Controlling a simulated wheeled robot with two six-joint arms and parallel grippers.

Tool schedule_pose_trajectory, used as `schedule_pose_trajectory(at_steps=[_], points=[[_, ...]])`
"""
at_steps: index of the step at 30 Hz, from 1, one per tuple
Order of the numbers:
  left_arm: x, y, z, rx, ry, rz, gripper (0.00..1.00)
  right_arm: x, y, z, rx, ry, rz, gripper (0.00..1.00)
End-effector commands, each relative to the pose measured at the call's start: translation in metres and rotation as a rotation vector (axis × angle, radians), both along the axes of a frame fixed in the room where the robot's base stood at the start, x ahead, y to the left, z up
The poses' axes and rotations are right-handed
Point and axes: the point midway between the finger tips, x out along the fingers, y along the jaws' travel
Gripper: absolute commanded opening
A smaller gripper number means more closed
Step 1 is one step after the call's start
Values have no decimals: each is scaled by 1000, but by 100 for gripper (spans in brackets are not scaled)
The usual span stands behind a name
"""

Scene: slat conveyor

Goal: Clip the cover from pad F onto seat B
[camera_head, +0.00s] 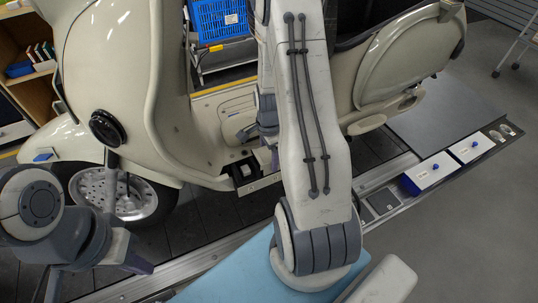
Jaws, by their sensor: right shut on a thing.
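My right arm reaches over the middle of the cream scooter (175,90). Its gripper (264,135) is low at the scooter's footboard, partly behind my own arm. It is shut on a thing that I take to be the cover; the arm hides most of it. Below it is a dark opening (243,172) in the footboard's side. I cannot read which seat it is. Pad letters are unreadable.
The scooter stands on the dark slat conveyor (215,220) with a metal rail (150,283) along its near side. A blue crate (220,20) stands behind. A shelf (35,85) is at far left. Grey floor at lower right (470,240) is clear.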

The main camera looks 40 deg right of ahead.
Motion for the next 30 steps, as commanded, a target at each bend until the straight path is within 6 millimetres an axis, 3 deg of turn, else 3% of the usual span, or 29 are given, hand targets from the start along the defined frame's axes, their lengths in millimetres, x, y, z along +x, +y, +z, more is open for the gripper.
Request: schedule_pose_trajectory(at_steps=[28, 29, 30], points=[[0, 0, 1, 0, 0, 0, 0, 0, 0, -3, 0, 0, 0, 24], [0, 0, 1, 0, 0, 0, 0, 0, 0, -3, 0, 0, 0, 94], [0, 0, 1, 0, 0, 0, 0, 0, 0, -3, 0, -1, 0, 100]])
